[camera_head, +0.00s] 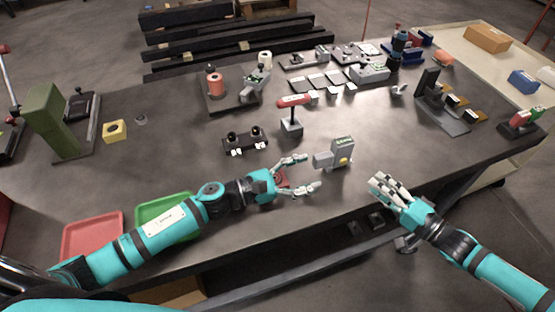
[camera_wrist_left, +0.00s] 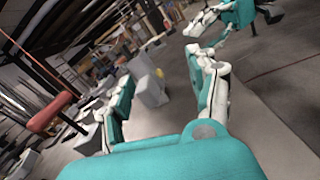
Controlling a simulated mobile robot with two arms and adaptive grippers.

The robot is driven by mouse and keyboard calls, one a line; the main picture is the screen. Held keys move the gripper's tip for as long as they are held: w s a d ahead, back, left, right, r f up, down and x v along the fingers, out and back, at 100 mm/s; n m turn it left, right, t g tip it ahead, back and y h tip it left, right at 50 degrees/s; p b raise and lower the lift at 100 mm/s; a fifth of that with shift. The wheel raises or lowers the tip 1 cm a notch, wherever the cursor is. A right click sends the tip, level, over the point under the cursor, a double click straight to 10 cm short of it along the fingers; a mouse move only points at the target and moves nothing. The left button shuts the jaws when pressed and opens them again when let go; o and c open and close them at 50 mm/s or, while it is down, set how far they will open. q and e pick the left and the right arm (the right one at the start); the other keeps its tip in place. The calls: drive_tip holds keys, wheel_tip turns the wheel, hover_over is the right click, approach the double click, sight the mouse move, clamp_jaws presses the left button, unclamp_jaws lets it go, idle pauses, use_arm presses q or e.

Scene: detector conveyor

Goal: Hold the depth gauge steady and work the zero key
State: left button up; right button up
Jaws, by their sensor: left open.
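The depth gauge (camera_head: 341,150) is a grey block with a green display on top and a round yellow key (camera_head: 344,160) on its face. It stands on the table near the front edge. It also shows between my left fingers in the left wrist view (camera_wrist_left: 146,86). My left gripper (camera_head: 312,173) is open, just left of the gauge, with its fingers pointing at it and apart from it. My right gripper (camera_head: 388,186) is to the right of the gauge, in front of the table edge, empty with fingers spread. In the left wrist view it appears at top right (camera_wrist_left: 200,35).
A red-handled tool on a grey stand (camera_head: 292,126) is behind the left gripper. A black two-post fixture (camera_head: 245,143) stands left of it. Green (camera_head: 167,212) and red (camera_head: 93,238) trays lie by my left arm. The table right of the gauge is clear.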

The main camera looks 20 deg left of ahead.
sight(334, 145)
use_arm(q)
drive_tip(key=a+n, duration=0.1)
drive_tip(key=a, duration=0.1)
drive_tip(key=a+n, duration=0.1)
drive_tip(key=a, duration=0.1)
drive_tip(key=w+a+r+n, duration=0.1)
drive_tip(key=a, duration=0.1)
drive_tip(key=shift+a, duration=0.25)
use_arm(e)
drive_tip(key=shift+s+a+r, duration=0.1)
drive_tip(key=shift+s, duration=0.05)
use_arm(q)
drive_tip(key=shift+w, duration=0.2)
drive_tip(key=x, duration=1.7)
drive_tip(key=shift+f, duration=0.15)
drive_tip(key=shift+c, duration=0.4)
clamp_jaws()
use_arm(e)
clamp_jaws()
